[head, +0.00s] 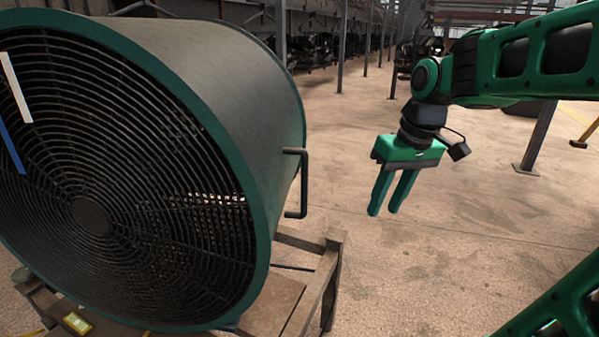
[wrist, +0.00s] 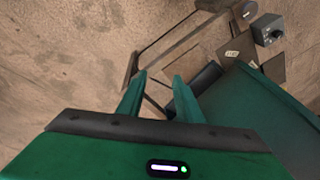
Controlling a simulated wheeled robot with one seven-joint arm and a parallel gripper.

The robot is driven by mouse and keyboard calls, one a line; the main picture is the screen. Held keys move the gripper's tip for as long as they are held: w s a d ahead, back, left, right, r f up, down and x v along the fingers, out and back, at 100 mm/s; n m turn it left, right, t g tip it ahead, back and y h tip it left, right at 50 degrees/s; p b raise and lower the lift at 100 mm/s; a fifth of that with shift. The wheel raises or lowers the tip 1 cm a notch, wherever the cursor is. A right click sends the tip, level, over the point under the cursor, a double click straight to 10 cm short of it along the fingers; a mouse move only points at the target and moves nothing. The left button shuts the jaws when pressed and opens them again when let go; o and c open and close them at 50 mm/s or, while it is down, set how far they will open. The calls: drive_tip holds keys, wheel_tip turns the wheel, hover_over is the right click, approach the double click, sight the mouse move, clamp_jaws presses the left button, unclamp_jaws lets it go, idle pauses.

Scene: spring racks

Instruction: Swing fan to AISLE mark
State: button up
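The fan (head: 235,85) is a large grey drum with green rims and a dark round grille, at the left of the head view. In the wrist view the fingertips (wrist: 158,76) are also apart, with the fan's green side (wrist: 262,115) at the right. I cannot make out a readable AISLE mark; a small yellowish plate (head: 77,322) sits low on the stand.
The fan rests on a brown stand (head: 330,275), whose leg reaches out below the handle. A dark box with a knob (wrist: 268,30) shows in the wrist view. Rack posts (head: 342,45) stand behind. The floor (head: 450,220) right of the fan is clear.

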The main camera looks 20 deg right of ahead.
drive_tip(key=w+a+r+n+t+y, duration=0.1)
drive_tip(key=w+a+r+n, duration=0.4)
drive_tip(key=w, duration=0.2)
drive_tip(key=w+a+r+n+y, duration=0.1)
drive_tip(key=w+a+r+n, duration=0.35)
drive_tip(key=w+r, duration=0.2)
drive_tip(key=x, duration=1)
drive_tip(key=shift+f+n, duration=0.25)
drive_tip(key=shift+n, duration=0.1)
drive_tip(key=shift+s+d, duration=0.1)
clamp_jaws()
